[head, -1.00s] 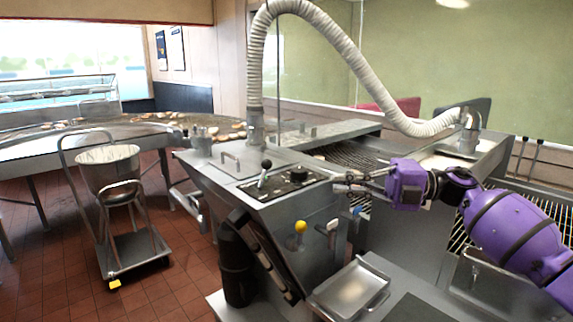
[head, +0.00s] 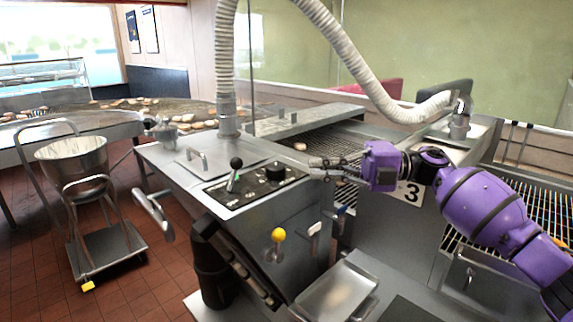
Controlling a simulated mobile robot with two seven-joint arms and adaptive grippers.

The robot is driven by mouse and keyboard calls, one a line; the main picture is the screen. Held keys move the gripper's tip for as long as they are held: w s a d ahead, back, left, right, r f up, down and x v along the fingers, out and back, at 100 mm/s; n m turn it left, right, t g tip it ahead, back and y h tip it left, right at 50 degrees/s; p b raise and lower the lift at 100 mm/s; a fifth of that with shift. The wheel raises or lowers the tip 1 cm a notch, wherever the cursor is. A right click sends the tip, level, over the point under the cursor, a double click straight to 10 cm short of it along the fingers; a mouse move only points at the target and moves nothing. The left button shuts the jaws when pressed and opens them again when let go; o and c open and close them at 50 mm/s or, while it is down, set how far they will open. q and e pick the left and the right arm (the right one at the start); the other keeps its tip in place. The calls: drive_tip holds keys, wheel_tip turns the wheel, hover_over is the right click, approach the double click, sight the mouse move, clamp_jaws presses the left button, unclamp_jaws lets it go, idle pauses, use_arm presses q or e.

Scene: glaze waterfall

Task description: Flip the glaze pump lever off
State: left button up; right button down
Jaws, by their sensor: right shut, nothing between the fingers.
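A lever with a black ball knob (head: 236,163) stands nearly upright on the dark control panel (head: 249,189) on top of the glazing machine. A round black dial (head: 275,172) sits to its right on the same panel. Levers with a yellow ball (head: 278,235) and a white handle (head: 314,229) are on the machine's front face. No readable label shows which lever is the glaze pump's. My right gripper (head: 318,169) is shut and empty, its fingers pointing left just beyond the panel's right edge, apart from the black-knobbed lever. My left gripper is out of view.
A ribbed white hose (head: 345,48) arches over the machine. A wire conveyor (head: 325,143) runs behind my right gripper. A metal tray (head: 336,295) sits low in front. A cart with a bucket (head: 72,160) stands on the tiled floor at left.

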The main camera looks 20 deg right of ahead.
drive_tip(key=p, duration=0.3)
approach(233, 175)
drive_tip(key=w+a+r, duration=0.1)
drive_tip(key=w+a, duration=0.1)
drive_tip(key=a, duration=0.1)
drive_tip(key=shift+w+r, duration=0.35)
drive_tip(key=shift+r, duration=0.05)
drive_tip(key=shift+w+a+f, duration=0.1)
drive_tip(key=shift+w+a, duration=0.1)
drive_tip(key=shift+a, duration=0.25)
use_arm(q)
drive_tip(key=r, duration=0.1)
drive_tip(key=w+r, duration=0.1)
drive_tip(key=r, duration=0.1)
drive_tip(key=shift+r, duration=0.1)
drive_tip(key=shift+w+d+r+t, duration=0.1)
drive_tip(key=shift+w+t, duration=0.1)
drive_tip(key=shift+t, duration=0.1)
